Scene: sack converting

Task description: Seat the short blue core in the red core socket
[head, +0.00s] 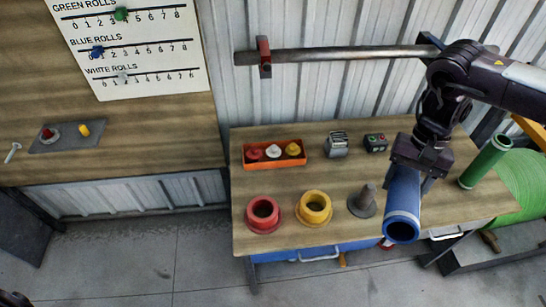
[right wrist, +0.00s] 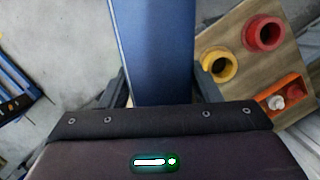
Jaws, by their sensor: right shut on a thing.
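The blue core (head: 403,200) is a hollow tube held in my right gripper (head: 420,165), its open end facing the front. It lies over the right part of the table, near the front edge. In the right wrist view the blue core (right wrist: 152,50) runs between the two fingers of my right gripper (right wrist: 160,90). The red core socket (head: 263,214) stands empty at the table's front left, left of the held core. It also shows in the right wrist view (right wrist: 264,34). My left gripper is not clearly in view; only a dark piece shows at the bottom left corner.
A yellow socket (head: 314,208) and a grey cone-shaped post (head: 363,201) stand between the red socket and the core. An orange tray (head: 274,154) with small knobs lies behind. A horizontal bar (head: 340,54) spans the wall.

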